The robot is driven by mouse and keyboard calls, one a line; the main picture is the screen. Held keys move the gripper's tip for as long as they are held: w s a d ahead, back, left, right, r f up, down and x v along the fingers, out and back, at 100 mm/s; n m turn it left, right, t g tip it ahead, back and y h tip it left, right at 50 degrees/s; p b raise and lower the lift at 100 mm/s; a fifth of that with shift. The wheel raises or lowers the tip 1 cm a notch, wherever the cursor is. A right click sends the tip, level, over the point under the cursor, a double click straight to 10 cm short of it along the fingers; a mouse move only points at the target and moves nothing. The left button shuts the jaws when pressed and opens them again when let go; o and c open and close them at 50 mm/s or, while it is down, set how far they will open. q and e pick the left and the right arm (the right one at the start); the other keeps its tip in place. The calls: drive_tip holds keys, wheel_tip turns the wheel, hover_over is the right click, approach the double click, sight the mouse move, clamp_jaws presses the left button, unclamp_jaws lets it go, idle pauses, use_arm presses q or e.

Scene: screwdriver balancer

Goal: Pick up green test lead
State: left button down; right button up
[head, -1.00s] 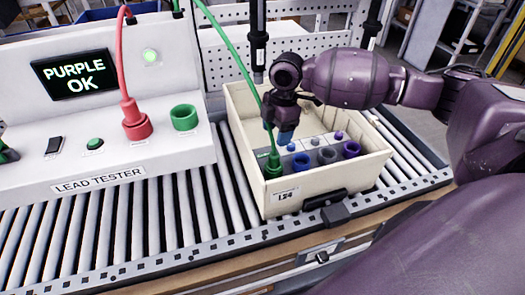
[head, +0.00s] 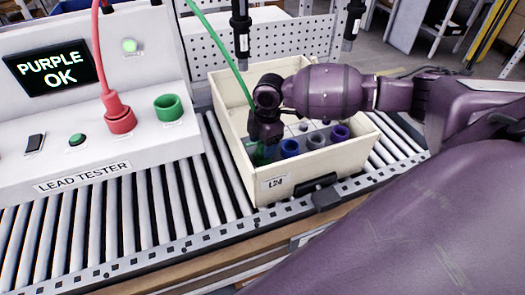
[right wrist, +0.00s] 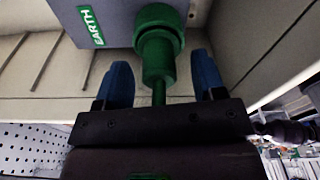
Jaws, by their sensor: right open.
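The green test lead (head: 219,48) has its cable coming down from the top of the head view to a green plug in the crate's front left corner. My right gripper (head: 262,142) is down over that plug and hides most of it. In the right wrist view the green plug (right wrist: 158,50) stands in a socket of a grey block marked EARTH (right wrist: 92,26). The open blue fingers of my right gripper (right wrist: 160,78) are on either side of the plug and its cable, with gaps visible. My left gripper is out of view.
The cream crate (head: 340,160) sits on the roller conveyor (head: 150,215) and holds blue, grey and purple sockets (head: 315,140). The lead tester (head: 120,150) at left reads PURPLE OK and carries a red plug (head: 119,115) and an empty-looking green socket (head: 168,107).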

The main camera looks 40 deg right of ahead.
wheel_tip(320, 180, down, 2)
drive_tip(key=shift+a+f, duration=0.1)
drive_tip(key=shift+a, duration=0.05)
drive_tip(key=shift+c, duration=0.4)
drive_tip(key=c, duration=0.9)
drive_tip(key=shift+r, duration=0.2)
drive_tip(key=shift+c, duration=0.2)
wheel_tip(320, 180, up, 20)
drive_tip(key=p, duration=0.1)
